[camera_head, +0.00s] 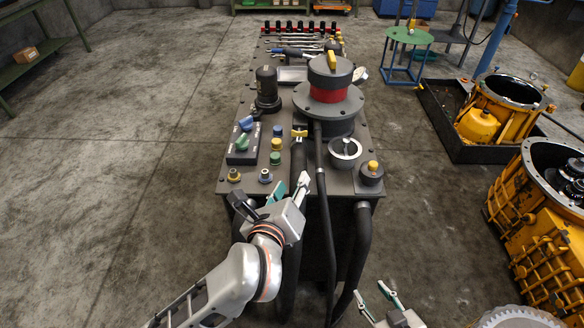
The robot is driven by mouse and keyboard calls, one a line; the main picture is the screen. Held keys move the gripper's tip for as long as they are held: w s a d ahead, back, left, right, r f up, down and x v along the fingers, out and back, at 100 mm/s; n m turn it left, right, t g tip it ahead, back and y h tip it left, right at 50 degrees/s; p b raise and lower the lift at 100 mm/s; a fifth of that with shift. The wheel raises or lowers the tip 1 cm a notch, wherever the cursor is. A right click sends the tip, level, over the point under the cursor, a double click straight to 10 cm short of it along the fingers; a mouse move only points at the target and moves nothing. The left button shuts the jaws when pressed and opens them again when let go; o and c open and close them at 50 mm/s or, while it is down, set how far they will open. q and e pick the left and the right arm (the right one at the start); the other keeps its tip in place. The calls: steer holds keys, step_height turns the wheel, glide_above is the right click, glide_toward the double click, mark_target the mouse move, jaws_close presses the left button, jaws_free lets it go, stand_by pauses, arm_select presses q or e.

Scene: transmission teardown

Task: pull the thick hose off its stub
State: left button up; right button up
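A thick dark hose (298,158) runs down from near a yellow-handled valve (299,133) on the bench top and passes behind my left gripper. Another thick dark hose (362,235) hangs at the bench's front right corner. I cannot tell which one the task means, and their stubs are not clear. My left gripper (291,184) is at the bench's front edge, over the first hose, with its fingers apart. I cannot tell whether it touches the hose. My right gripper (369,289) is low at the bottom edge, open and empty, apart from the hoses.
The grey bench (225,182) carries a dark cylinder with a red band (331,93), a black canister (267,86), coloured knobs, a round gauge (345,148) and tools. A thinner hose (322,200) hangs mid-front. Yellow housings (540,220) stand right.

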mark_target(299, 172)
arm_select(q)
steer(key=x, duration=0.7)
steer(key=shift+w+d+f, duration=0.15)
steer(key=shift+w, duration=0.15)
